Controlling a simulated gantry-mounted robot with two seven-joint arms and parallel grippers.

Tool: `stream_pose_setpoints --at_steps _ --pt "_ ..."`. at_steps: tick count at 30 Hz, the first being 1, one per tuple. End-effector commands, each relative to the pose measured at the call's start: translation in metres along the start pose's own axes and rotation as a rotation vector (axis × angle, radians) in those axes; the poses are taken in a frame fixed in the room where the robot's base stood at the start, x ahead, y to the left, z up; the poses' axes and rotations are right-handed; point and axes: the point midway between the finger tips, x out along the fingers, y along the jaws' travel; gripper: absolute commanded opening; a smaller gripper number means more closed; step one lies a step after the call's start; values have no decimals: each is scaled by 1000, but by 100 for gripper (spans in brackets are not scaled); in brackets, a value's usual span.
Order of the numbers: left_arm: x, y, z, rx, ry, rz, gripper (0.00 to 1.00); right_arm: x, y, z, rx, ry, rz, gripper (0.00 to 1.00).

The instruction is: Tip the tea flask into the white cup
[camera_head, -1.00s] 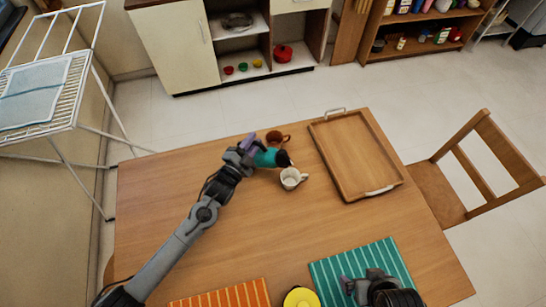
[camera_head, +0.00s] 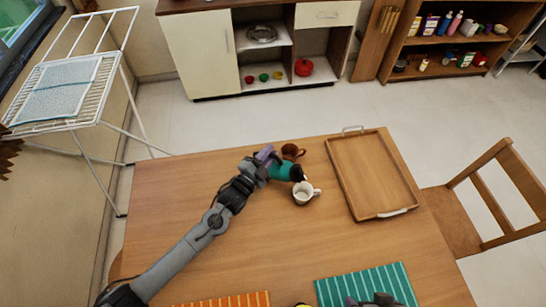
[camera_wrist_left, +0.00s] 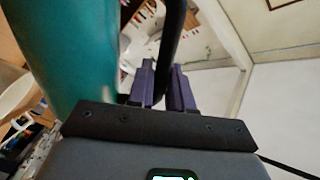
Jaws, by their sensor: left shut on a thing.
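The teal tea flask (camera_head: 281,172) is tilted over on its side, with its dark end toward the white cup (camera_head: 303,194). The cup stands upright on the table, just below that end in the head view. My left gripper (camera_head: 266,156) is shut on the flask. In the left wrist view, the purple-grey fingers (camera_wrist_left: 163,85) are at the flask's dark handle (camera_wrist_left: 170,45), and the teal body (camera_wrist_left: 65,70) fills the left side. Any liquid is too small to tell. My right gripper (camera_head: 370,299) is partly cut off at the bottom edge.
A brown cup (camera_head: 291,151) stands close behind the flask. A wooden tray (camera_head: 372,212) with metal handles lies to the right. A green striped mat (camera_head: 345,288) and an orange striped mat (camera_head: 240,300) lie at the front. The middle of the table is clear.

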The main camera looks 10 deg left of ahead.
Motion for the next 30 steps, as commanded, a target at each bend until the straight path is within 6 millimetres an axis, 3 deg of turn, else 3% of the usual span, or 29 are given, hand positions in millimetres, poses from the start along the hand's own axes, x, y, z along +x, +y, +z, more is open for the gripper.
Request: stream_pose_setpoints --at_steps 30 --pt "1 0 -2 25 2 -3 0 -2 -2 -1 9 2 -7 100"
